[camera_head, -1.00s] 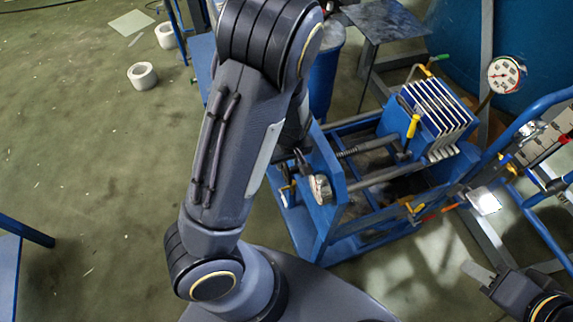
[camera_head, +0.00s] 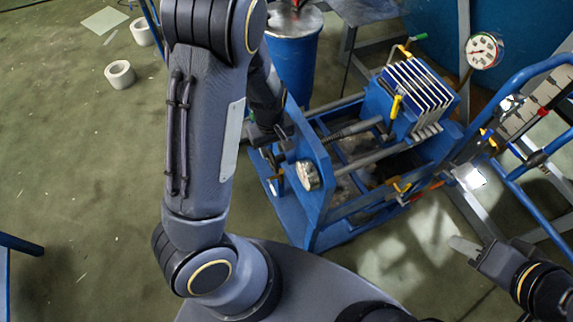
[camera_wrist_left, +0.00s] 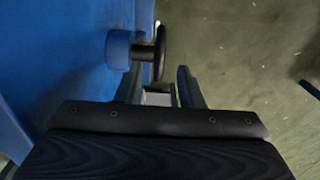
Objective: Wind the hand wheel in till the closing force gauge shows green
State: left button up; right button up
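The blue press (camera_head: 320,200) stands in the middle of the head view, with its threaded spindle (camera_head: 350,130) running to a stack of plates. In the left wrist view the dark hand wheel (camera_wrist_left: 161,50) shows edge-on, on a short shaft from a blue boss (camera_wrist_left: 118,48). My left gripper (camera_wrist_left: 160,78) is open, with the wheel's near rim at or between its fingertips; contact is unclear. In the head view my left gripper (camera_head: 272,138) partly hides the wheel. My right gripper (camera_head: 468,246) hangs at lower right, away from the press.
A second dial gauge (camera_head: 484,51) with red and green marks stands behind the plate stack (camera_head: 415,88). A blue drum (camera_head: 292,65) stands behind my left forearm. Blue tube rails (camera_head: 540,100) are at right.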

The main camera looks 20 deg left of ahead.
aim_at(273, 162)
pick_arm(q)
notch_tip(273, 162, down, 8)
jog(key=shift+r+b, duration=0.15)
jog(key=shift+b, duration=0.15)
grip_shut()
